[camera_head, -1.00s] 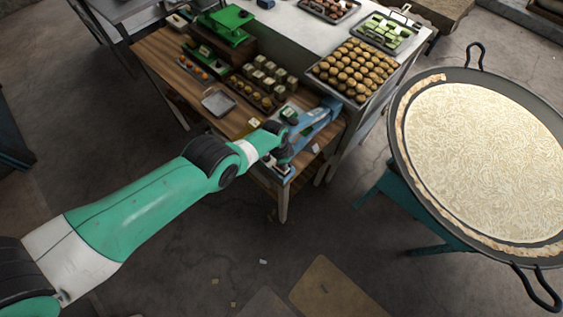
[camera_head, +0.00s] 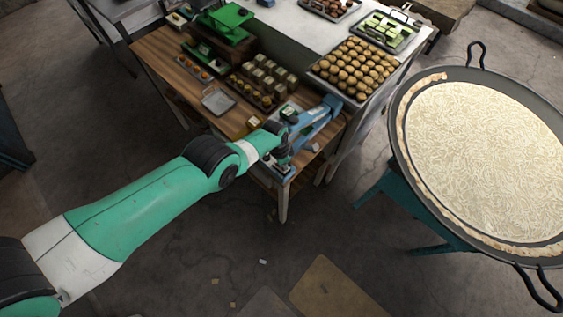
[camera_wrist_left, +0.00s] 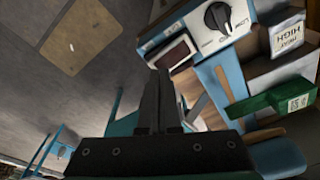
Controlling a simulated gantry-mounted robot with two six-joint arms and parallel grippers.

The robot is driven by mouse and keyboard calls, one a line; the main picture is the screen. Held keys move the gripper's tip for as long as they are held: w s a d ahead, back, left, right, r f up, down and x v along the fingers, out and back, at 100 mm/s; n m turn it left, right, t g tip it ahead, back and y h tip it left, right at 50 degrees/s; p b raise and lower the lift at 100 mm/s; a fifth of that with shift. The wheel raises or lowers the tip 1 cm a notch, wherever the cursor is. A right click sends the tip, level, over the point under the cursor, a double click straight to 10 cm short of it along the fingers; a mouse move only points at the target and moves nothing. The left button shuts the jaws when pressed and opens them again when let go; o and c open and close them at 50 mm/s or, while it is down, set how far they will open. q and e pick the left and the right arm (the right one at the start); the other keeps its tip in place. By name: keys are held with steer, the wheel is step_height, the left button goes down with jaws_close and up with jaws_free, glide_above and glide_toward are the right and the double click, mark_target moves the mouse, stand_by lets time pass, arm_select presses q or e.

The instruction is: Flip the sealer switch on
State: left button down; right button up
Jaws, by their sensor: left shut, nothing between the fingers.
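The blue sealer (camera_head: 318,118) stands at the near right corner of the wooden table in the head view. My left gripper (camera_head: 283,160) is over its front end, and my wrist hides much of its panel. In the left wrist view the panel (camera_wrist_left: 205,35) carries a black dial (camera_wrist_left: 217,16) and a dark reddish rocker switch (camera_wrist_left: 172,53). My left gripper's fingers (camera_wrist_left: 161,72) are shut and empty, with their tips just below the switch in the picture. I cannot tell whether they touch it, or which way the switch is set. My right gripper is in neither view.
The wooden table (camera_head: 160,50) also holds a small metal tray (camera_head: 217,101), trays of food and a green device (camera_head: 228,22). A tray of round brown pieces (camera_head: 352,68) is behind the sealer. A large pan (camera_head: 490,160) stands at the right, apart from my arm.

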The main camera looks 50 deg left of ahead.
arm_select(q)
steer(key=shift+f+b, duration=0.7)
steer(key=shift+f, duration=0.05)
step_height(320, 180, up, 7)
steer(key=p, duration=0.7)
steer(key=shift+r, duration=0.15)
stand_by(0.5)
